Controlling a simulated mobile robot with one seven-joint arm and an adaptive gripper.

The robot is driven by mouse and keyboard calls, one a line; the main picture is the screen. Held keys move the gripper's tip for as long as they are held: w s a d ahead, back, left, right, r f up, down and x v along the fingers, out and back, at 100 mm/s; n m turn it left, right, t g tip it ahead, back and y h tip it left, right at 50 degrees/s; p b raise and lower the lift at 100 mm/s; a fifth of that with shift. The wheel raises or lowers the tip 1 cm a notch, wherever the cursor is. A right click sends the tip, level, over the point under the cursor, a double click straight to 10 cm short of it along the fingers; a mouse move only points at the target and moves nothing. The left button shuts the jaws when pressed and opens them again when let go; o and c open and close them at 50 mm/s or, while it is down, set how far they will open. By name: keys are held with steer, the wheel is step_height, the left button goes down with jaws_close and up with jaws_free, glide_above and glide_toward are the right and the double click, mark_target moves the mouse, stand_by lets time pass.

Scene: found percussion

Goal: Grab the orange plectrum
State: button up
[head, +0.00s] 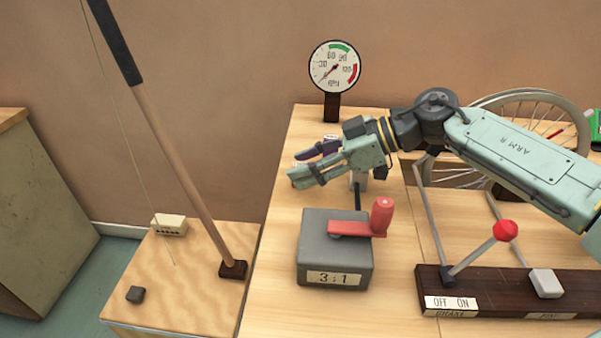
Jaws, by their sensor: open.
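I cannot clearly make out an orange plectrum in the head view. A small red-orange sliver (556,133) shows by the spoked wheel (478,107) at the right, too small to identify. My gripper (297,164) is open and points left above the wooden table (285,245). Nothing shows between the fingers. The gripper is behind a grey box (330,250) with a red crank, well left of the wheel. My arm covers part of the wheel and the table behind it.
A round gauge (334,67) stands at the table's back. A red-knobbed lever (477,254) and pale button (546,283) sit on a dark base at front right. A tall stick (183,165) and string rise from a lower wooden box at left. Clear tabletop lies left of the crank box.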

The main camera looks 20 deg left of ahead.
steer(key=shift+c, duration=0.2)
jaws_close()
stand_by(0.3)
